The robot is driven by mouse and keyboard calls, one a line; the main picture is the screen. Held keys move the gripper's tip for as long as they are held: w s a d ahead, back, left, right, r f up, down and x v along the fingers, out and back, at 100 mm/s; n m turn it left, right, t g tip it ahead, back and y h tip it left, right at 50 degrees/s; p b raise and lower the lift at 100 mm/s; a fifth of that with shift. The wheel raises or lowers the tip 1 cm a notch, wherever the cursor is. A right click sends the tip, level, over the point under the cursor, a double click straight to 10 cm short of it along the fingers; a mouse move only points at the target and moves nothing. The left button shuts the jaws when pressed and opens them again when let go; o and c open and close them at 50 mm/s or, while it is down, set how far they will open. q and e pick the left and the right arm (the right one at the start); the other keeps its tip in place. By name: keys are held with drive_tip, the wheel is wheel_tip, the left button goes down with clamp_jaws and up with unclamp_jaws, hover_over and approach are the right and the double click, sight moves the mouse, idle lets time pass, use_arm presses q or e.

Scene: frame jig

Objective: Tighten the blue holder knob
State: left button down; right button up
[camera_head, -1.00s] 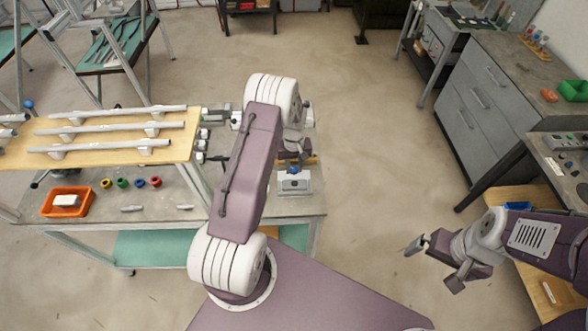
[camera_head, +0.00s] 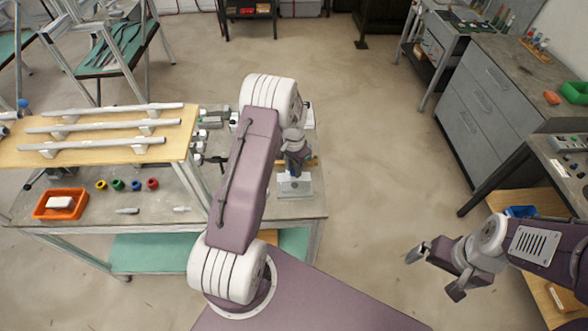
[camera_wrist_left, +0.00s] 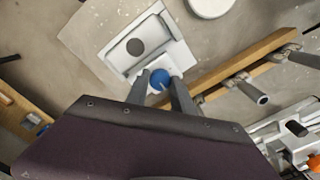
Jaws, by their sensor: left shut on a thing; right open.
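The blue holder knob (camera_wrist_left: 160,78) shows in the left wrist view between my left fingertips, at the edge of a pale grey holder (camera_wrist_left: 148,47) with a round dark hole. My left gripper (camera_wrist_left: 164,84) is shut on the knob. In the head view the left gripper (camera_head: 293,172) points down at the holder (camera_head: 295,187) on the right end of the workbench. The gripper hides most of the knob there. My right gripper (camera_head: 436,270) is open and empty, over the floor at the right.
A wooden board with several metal bars (camera_head: 100,148) stands at the left. An orange bin (camera_head: 60,204) and several coloured rings (camera_head: 127,185) lie on the workbench (camera_head: 100,218). In the wrist view a wooden strip (camera_wrist_left: 235,64) with metal pegs runs beside the holder.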

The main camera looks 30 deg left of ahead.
use_arm(q)
drive_tip(key=shift+w+r+m, duration=0.15)
drive_tip(key=shift+w+m, duration=0.05)
drive_tip(key=shift+m, duration=1.7)
drive_tip(key=c, duration=1.4)
unclamp_jaws()
drive_tip(key=o, duration=0.3)
drive_tip(key=shift+s, duration=0.1)
